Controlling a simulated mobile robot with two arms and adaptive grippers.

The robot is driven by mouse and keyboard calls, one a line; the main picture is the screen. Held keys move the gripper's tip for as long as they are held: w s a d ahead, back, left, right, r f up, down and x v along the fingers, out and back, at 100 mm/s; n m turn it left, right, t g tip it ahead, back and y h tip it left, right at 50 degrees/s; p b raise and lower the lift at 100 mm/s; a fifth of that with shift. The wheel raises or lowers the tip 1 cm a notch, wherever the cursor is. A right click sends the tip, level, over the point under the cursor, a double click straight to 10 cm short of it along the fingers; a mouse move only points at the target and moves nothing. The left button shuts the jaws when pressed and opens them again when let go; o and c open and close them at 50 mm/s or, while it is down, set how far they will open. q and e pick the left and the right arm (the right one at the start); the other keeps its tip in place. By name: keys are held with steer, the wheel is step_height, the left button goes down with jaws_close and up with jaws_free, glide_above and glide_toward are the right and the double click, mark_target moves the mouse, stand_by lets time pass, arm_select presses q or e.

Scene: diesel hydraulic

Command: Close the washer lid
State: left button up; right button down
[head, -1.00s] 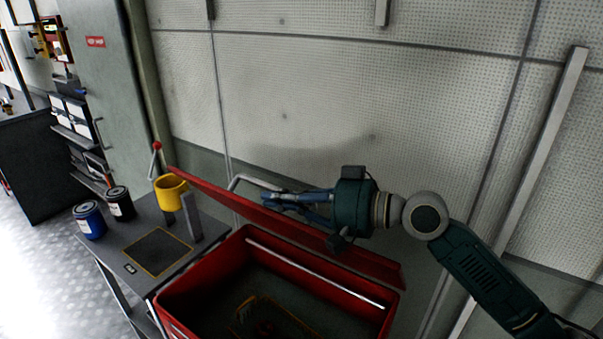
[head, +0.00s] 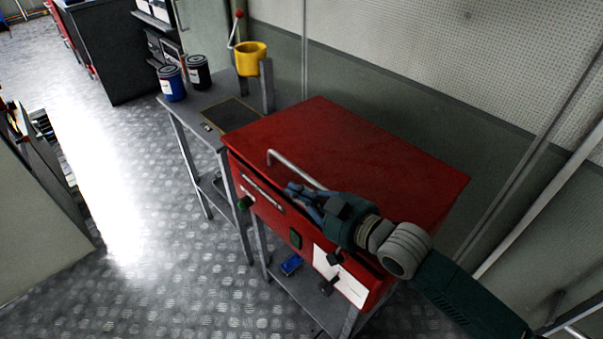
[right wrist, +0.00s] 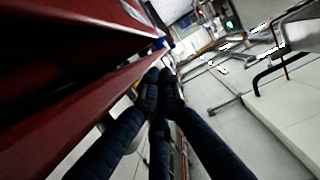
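The red washer lid (head: 345,150) lies nearly flat over the red washer body (head: 266,207) in the head view. A bent metal handle (head: 300,172) stands on the lid's front edge. In the right wrist view a dark gap shows between the red lid edge (right wrist: 95,25) and the red rim (right wrist: 105,98) below it. My right gripper (head: 292,190) is at the washer's front, just below the handle. Its fingertips are together in the right wrist view (right wrist: 160,78), with nothing seen between them. The washer's inside is hidden in the head view. My left gripper is out of view.
A blue item (head: 291,264) lies on the shelf under the washer. The floor in front is clear.

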steer(key=f, duration=0.2)
steer(key=shift+s+a+f+n+b, duration=0.2)
steer(key=shift+f+n+b, duration=0.1)
steer(key=shift+f+b, duration=0.1)
steer(key=shift+f, duration=0.65)
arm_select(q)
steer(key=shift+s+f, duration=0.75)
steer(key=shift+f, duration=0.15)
